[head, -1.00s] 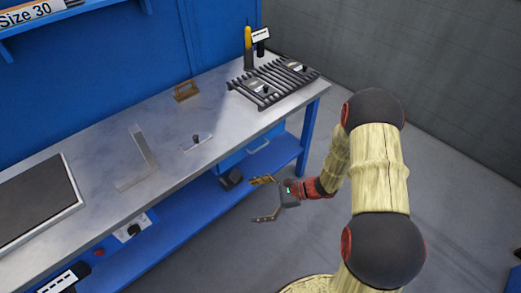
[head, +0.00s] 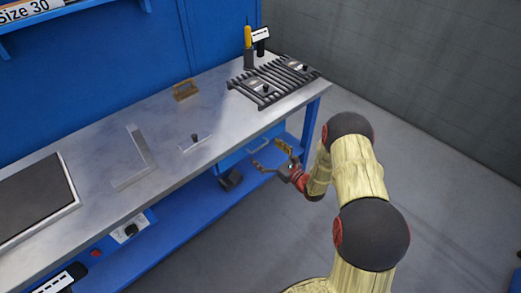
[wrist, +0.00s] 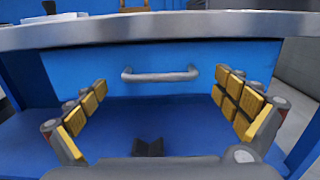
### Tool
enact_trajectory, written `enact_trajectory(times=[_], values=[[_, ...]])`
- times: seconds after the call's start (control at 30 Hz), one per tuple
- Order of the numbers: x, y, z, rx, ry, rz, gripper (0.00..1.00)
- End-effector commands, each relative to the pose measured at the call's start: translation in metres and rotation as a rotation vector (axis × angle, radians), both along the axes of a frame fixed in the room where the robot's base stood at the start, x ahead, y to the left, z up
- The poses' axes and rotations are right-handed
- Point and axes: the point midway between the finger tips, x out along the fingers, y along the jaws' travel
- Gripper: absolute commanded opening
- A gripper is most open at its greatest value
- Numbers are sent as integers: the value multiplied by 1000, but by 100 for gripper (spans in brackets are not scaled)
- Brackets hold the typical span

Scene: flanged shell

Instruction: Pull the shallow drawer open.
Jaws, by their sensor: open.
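The shallow drawer (wrist: 200,57) is a blue front under the metal bench top, with a grey bar handle (wrist: 160,75). The drawer looks shut. In the head view the handle (head: 258,146) shows just below the bench edge, close to the fingers. My gripper (head: 270,156) is open and empty in front of the drawer. In the wrist view its yellow-padded fingers (wrist: 168,108) stand wide apart to the left and right of the handle, which lies ahead and between them. The fingers do not appear to touch the handle.
The bench top's metal edge (wrist: 160,31) overhangs the drawer. A blue lower shelf (head: 185,218) runs below, with a dark V-shaped block (wrist: 148,147) on it. A slatted rack (head: 272,80) and a square (head: 137,160) lie on the bench.

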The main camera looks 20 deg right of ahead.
Motion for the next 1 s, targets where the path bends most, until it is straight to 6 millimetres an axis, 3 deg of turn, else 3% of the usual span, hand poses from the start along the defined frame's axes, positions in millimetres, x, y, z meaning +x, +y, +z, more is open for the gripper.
enact_trajectory(times=[0.2,0.57,1.0], values=[[21,11,-1,-1,0,2,100],[25,13,0,0,2,1,99],[25,13,0,-1,2,1,74]])
